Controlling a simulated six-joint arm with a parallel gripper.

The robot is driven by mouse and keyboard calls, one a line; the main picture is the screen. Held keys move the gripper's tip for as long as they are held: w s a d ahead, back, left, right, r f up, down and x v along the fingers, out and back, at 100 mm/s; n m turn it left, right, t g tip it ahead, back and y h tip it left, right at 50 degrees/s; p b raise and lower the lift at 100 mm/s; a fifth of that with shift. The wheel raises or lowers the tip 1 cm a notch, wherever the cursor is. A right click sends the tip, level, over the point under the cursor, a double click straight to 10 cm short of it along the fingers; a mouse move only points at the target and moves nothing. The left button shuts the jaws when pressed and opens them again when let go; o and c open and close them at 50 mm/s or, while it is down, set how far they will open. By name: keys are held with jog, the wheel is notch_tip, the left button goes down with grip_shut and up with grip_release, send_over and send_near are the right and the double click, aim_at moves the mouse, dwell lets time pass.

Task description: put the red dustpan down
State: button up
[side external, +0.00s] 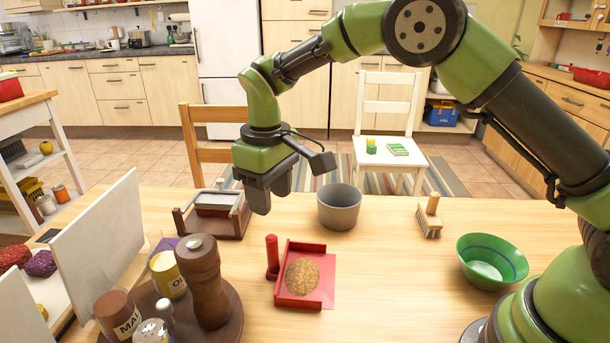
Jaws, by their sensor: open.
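The red dustpan (328,294) rests flat on the wooden table near the middle, with a pile of brown crumbs (303,277) in its pan. Its red handle (272,258) stands up at the pan's left side. My gripper (272,198) is open and empty. It hangs in the air above the table, above and behind the dustpan in this view, and appears apart from it. The gap between the fingers is partly hidden by the near finger.
A grey bin (339,207) stands behind the dustpan. A brush (429,218) and a green bowl (492,261) are to the right. A dark wooden tray (212,215) is at back left. A pepper mill (201,281) and jars stand on a round stand, front left. Table between dustpan and bowl is clear.

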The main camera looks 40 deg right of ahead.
jog(key=s+d+r+m+t+y, duration=0.1)
jog(key=s+d+r, duration=0.1)
jog(key=r, duration=0.3)
jog(key=s+d+r+m+t, duration=0.1)
jog(key=s+d+r, duration=0.15)
jog(key=r, duration=0.25)
jog(key=s+d+r+m+t, duration=0.2)
jog(key=s+m, duration=0.1)
jog(key=s, duration=0.7)
jog(key=s+d+r+m+t+y, duration=0.1)
jog(key=s+d+r+m+t, duration=0.1)
jog(key=s, duration=0.7)
jog(key=shift+s+r+m+t, duration=0.4)
jog(key=shift+r+m+t, duration=0.1)
jog(key=shift+t, duration=0.1)
jog(key=shift+o, duration=0.4)
